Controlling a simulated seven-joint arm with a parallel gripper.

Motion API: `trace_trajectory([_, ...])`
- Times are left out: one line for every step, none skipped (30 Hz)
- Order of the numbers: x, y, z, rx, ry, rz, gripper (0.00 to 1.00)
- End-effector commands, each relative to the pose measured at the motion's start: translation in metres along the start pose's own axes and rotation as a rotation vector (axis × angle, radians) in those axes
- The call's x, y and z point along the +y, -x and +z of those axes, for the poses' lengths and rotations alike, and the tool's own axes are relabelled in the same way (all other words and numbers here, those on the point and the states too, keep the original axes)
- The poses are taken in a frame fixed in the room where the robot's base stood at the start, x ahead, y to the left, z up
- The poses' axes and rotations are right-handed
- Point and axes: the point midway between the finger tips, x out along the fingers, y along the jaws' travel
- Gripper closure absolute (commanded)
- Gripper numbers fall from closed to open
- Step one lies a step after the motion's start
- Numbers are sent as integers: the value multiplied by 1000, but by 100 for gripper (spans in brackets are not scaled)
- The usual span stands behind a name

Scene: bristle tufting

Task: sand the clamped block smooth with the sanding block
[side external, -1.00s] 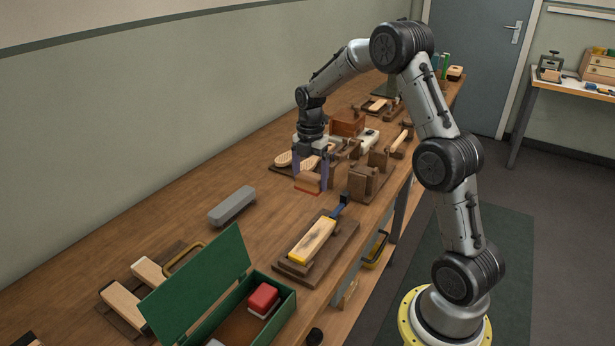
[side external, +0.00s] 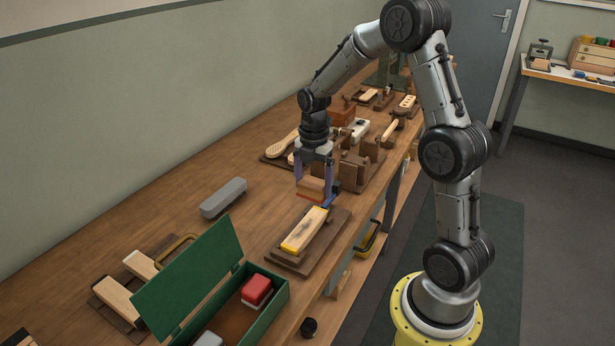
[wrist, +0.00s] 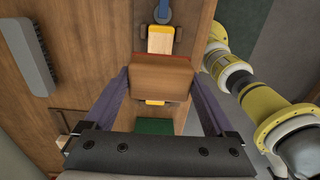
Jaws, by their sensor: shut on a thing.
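The clamped block (side external: 305,230) is a pale wooden block with yellow at its near end, lying on a dark base board (side external: 336,225). A blue clamp handle (side external: 328,202) is at its far end. My gripper (side external: 313,190) is shut on the sanding block (side external: 311,184), a brown wooden block with a reddish underside. It holds the sanding block above the far end of the clamped block, apparently clear of it. In the wrist view, the sanding block (wrist: 160,80) sits between the fingers and hides the middle of the clamped block (wrist: 160,42).
An open green box (side external: 262,312) with a red-and-white block (side external: 256,290) stands at the near side. A grey brush-like block (side external: 223,198) lies on the bench to the left. Wooden fixtures (side external: 360,165) stand behind my gripper. Bare bench lies left of the base board.

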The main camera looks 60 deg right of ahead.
Motion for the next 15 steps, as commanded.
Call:
trace_trajectory([0, 0, -1, -1, 2, 2, 55])
trace_trajectory([0, -1, -1, -1, 3, 3, 55])
trace_trajectory([0, -3, -1, -1, 3, 2, 55])
trace_trajectory([0, -5, -1, 0, 3, 1, 55])
trace_trajectory([0, -8, -1, 0, 3, 0, 55])
trace_trajectory([0, -11, -1, 0, 3, 0, 55])
trace_trajectory([1, -13, -1, 0, 3, 1, 55])
trace_trajectory([1, -16, -1, 0, 3, 0, 55])
trace_trajectory([0, -19, -1, 0, 3, 0, 55])
trace_trajectory([0, -22, -1, 0, 3, 1, 55])
trace_trajectory([0, -25, -1, 0, 3, 1, 55])
trace_trajectory([0, -28, -1, 0, 3, -1, 55])
trace_trajectory([0, -31, -1, 0, 3, -1, 55])
trace_trajectory([0, -34, -1, 0, 3, 0, 55])
trace_trajectory([0, -38, -1, 0, 3, -1, 55])
